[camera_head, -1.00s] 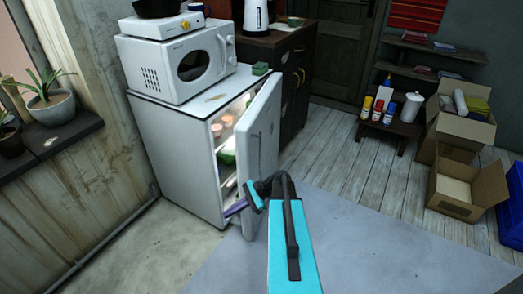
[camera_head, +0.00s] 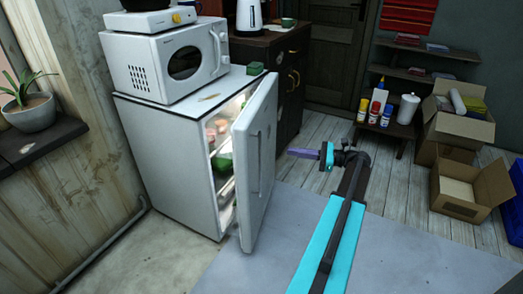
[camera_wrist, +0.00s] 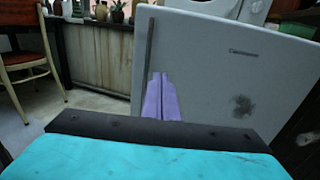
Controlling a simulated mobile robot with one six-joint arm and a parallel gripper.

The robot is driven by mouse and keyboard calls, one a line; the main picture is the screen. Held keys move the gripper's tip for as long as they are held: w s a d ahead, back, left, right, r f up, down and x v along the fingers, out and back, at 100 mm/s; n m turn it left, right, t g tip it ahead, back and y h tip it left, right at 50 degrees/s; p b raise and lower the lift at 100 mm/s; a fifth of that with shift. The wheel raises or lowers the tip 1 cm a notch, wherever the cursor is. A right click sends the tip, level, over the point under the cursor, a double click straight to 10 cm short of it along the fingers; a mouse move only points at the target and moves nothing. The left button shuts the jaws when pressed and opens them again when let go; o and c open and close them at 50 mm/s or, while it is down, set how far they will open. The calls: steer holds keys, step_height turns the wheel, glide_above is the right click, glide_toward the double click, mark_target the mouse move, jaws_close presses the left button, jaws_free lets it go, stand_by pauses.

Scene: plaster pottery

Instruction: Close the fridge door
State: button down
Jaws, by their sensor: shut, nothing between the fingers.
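The small white fridge (camera_head: 165,160) stands against the left wall with its door (camera_head: 254,160) partly open. The door swings out on the right, and the lit shelves inside show through the gap on its left. A dark vertical handle (camera_head: 256,165) is on the door's outer face. My gripper (camera_head: 292,153) is to the right of the door, on its outer side, with the purple fingers pointing left toward it. In the wrist view the shut, empty fingers (camera_wrist: 160,98) are in front of the door's outer face (camera_wrist: 205,75), near the handle (camera_wrist: 149,50). I cannot tell whether they touch it.
A white microwave (camera_head: 168,62) sits on the fridge, with a small green box (camera_head: 255,68) beside it. A dark cabinet (camera_head: 290,95) stands behind the door. Cardboard boxes (camera_head: 462,185) are at the right. The floor (camera_head: 400,245) right of the door is clear.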

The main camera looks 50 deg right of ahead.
mark_target(253, 144)
steer(key=shift+s+d+r, duration=0.1)
steer(key=shift+d+r, duration=0.1)
stand_by(0.3)
steer(key=b+x, duration=0.1)
steer(key=x, duration=1.3)
steer(key=shift+d+f+b, duration=0.1)
steer(key=shift+b, duration=0.3)
